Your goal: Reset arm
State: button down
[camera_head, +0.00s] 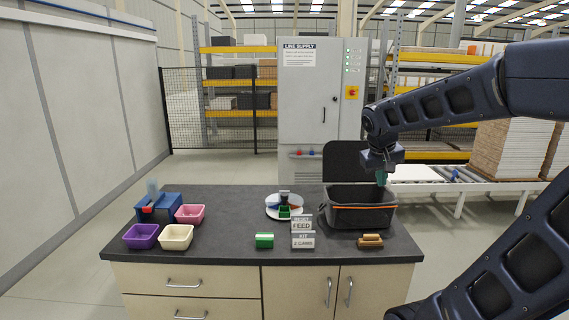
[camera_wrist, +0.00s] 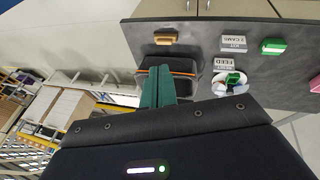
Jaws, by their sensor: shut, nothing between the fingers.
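My gripper (camera_head: 381,178) hangs from my arm above the right part of the dark bin (camera_head: 345,216) on the counter. Its green fingers are shut and empty. In the wrist view the shut fingers (camera_wrist: 157,88) point toward the bin (camera_wrist: 182,64), which they partly cover. My arm reaches in from the right side of the head view.
The dark counter (camera_head: 210,247) carries a blue box (camera_head: 158,208), pink, purple and cream bins, a green block (camera_head: 264,240), a white round dish (camera_head: 284,206), sign blocks (camera_head: 302,241) and a brown block (camera_head: 370,241). A grey cabinet (camera_head: 310,110) and roller conveyor (camera_head: 460,186) stand behind.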

jog(key=s+f+m+y, duration=0.1)
jog(key=s+f+y, duration=0.1)
jog(key=s, duration=0.9)
jog(key=shift+s+a+f+m+t+y, duration=0.2)
jog(key=shift+f+m+t+y, duration=0.1)
jog(key=shift+y, duration=0.1)
